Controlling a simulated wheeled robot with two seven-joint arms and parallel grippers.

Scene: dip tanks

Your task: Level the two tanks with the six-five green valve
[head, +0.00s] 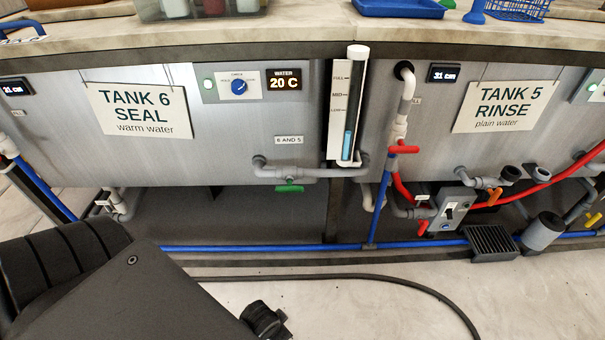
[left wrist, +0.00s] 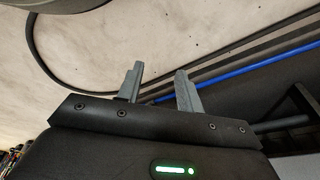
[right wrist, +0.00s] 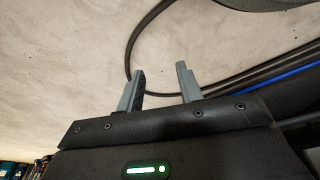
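The green valve (head: 289,187) sits under the grey pipe (head: 320,172) that runs between the two tanks, below a small label reading "6 AND 5" (head: 289,140). Its handle lies roughly along the pipe. Tank 6 (head: 220,135) is on the left and tank 5 (head: 440,130) on the right. A sight tube (head: 352,110) between them shows blue liquid in its lower part. The tank 5 display (head: 443,73) reads 31 cm; the tank 6 display (head: 14,89) reads about 21 cm. My left gripper (left wrist: 158,85) and right gripper (right wrist: 160,85) are open and empty, away from the valve.
A red-handled valve (head: 404,149) on a pipe, a red hose (head: 480,203) and a switch box (head: 450,210) are right of the green valve. A blue pipe (head: 300,247) runs low along the front. A black hose (head: 400,283) lies on the floor. Trays stand on the counter.

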